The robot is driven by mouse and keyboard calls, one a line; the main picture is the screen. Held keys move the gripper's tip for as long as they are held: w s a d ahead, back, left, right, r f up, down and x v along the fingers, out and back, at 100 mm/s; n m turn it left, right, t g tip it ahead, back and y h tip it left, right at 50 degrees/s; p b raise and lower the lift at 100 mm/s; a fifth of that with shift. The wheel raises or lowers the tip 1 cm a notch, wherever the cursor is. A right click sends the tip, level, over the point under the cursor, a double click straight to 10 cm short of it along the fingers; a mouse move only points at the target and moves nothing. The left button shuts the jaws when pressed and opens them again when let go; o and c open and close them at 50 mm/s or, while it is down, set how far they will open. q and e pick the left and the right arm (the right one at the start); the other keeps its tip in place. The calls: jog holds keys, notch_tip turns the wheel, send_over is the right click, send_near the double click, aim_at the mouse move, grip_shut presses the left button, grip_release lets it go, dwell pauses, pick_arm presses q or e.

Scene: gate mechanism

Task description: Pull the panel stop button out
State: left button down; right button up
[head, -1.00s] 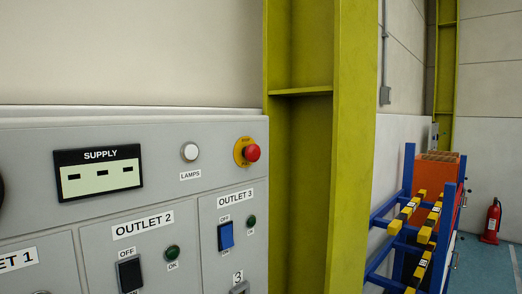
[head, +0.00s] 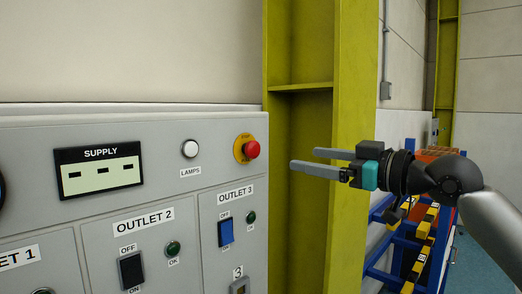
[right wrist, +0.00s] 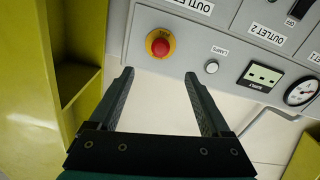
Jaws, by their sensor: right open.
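The panel stop button (head: 252,149) is a red mushroom knob on a yellow round plate, at the upper right of the grey panel (head: 215,180). It also shows in the right wrist view (right wrist: 160,46), beyond the fingertips and roughly between their lines. My right gripper (head: 302,160) comes in from the right with its two long grey fingers pointing left at the button. It is open and empty, and the fingertips are apart from the button. In the right wrist view the open fingers (right wrist: 160,74) show with nothing between them. My left gripper is not in view.
A white lamps button (head: 190,149) and a supply display (head: 99,171) sit left of the stop button. A blue outlet 3 switch (head: 226,232) is below it. A yellow-green steel column (head: 350,90) stands just right of the panel. A blue rack (head: 377,240) stands farther right.

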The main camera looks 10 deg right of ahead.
aim_at(255, 151)
jog(key=p+x, duration=0.4)
jog(key=x, duration=1)
grip_shut()
dwell(0.4)
dwell(0.3)
